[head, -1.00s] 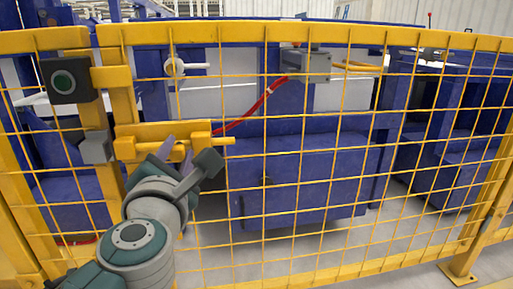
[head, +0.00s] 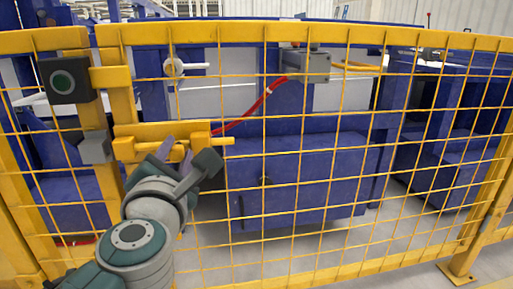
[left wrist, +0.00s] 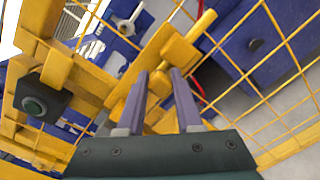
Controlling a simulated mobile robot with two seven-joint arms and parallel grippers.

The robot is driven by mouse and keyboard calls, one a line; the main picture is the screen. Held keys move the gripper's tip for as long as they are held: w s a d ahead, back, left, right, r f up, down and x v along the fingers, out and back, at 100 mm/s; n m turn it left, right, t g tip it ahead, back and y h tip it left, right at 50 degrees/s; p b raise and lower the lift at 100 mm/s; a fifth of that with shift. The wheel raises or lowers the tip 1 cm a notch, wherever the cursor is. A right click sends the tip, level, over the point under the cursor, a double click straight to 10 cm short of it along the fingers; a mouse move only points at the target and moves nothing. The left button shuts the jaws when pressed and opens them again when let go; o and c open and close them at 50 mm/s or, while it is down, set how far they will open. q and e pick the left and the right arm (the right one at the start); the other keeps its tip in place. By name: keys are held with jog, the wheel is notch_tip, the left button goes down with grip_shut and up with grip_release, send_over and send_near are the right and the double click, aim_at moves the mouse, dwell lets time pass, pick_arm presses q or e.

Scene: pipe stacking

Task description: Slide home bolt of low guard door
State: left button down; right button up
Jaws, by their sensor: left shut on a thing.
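The low guard door is a yellow mesh panel with a yellow frame (head: 300,33). Its yellow bolt (head: 228,141) lies level in a yellow housing (head: 150,130) and sticks out to the right. In the left wrist view the bolt's end (left wrist: 203,22) shows at the upper right. A grey block (head: 95,147) sits on the post side, just left of the housing. My left gripper (head: 181,146) is at the bolt below the housing, shut on its handle; in the left wrist view the fingers (left wrist: 160,76) straddle it. The fingers partly hide the handle. My right gripper is out of view.
A black box with a green button (head: 63,80) is on the post, upper left. Blue machinery (head: 300,180) and a grey box (head: 306,66) with a red cable (head: 262,99) stand behind the mesh. The floor to the lower right is clear.

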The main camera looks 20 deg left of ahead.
pick_arm(q)
jog(key=shift+s+a, duration=0.1)
jog(key=shift+a, duration=0.1)
jog(key=s+a, duration=0.1)
jog(key=s+a+p, duration=0.1)
jog(key=a, duration=0.1)
jog(key=s+a, duration=0.1)
jog(key=shift+a, duration=0.35)
jog(key=shift+w+d, duration=0.1)
jog(key=c, duration=1)
grip_release()
jog(key=o, duration=0.4)
jog(key=shift+a, duration=0.2)
jog(key=shift+d, duration=0.1)
jog(key=p, duration=0.1)
send_near(145, 148)
jog(key=v, duration=0.3)
jog(key=shift+r, duration=0.1)
